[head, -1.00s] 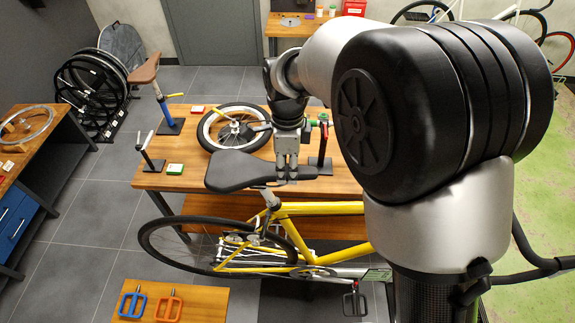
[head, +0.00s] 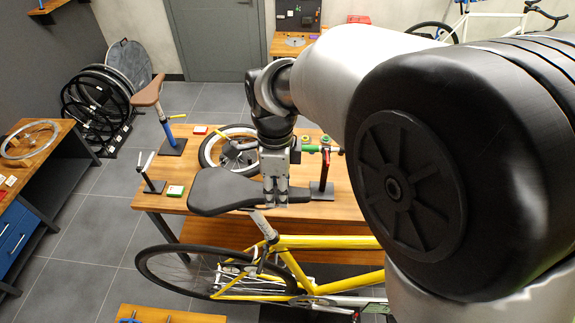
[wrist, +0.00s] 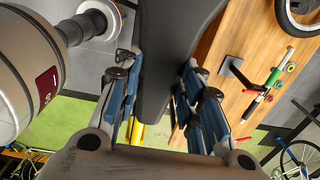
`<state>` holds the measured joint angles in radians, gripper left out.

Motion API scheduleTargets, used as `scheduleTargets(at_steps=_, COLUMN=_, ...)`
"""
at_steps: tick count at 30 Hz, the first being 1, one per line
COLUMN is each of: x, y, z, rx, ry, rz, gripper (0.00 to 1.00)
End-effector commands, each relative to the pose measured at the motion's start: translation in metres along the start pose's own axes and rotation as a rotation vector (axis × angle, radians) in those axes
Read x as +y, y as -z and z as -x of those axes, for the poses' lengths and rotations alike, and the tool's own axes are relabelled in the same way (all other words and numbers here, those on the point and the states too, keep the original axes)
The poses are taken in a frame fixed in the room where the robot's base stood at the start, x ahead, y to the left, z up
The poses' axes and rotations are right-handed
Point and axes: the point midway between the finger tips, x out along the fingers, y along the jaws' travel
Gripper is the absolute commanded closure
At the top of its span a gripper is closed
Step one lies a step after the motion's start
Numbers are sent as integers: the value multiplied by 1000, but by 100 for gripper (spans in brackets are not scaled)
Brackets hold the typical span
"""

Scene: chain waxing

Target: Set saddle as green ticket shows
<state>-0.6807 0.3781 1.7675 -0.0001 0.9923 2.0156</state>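The black saddle (head: 225,191) sits on the silver seatpost (head: 263,224) of the yellow bicycle (head: 325,242), its nose pointing right. The saddle (wrist: 165,70) also fills the middle of the wrist view. My gripper (head: 287,196) is at the saddle's nose, pointing down. In the wrist view its blue-padded fingers (wrist: 155,95) stand open on either side of the nose; firm contact does not show. A small green-edged ticket (head: 175,191) lies on the workbench's near left part; its marking is too small to read.
The wooden workbench (head: 200,225) behind the bicycle holds a wheel (head: 205,150), a small black stand (head: 153,185), a brown saddle on a blue post (head: 150,95), a red-edged ticket (head: 200,130) and a red upright stand (head: 325,170).

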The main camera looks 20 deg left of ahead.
Motion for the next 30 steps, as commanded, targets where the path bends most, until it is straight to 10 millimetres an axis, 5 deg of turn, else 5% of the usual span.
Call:
scheduleTargets(at_steps=8, x=0, y=0, z=-1, rx=1, ry=-2, rz=0, gripper=47)
scheduleTargets(at_steps=19, x=0, y=0, z=4, rx=1, ry=-1, rz=0, gripper=47)
scheduleTargets(at_steps=30, x=0, y=0, z=73, rx=-1, ry=2, rz=0, gripper=47)
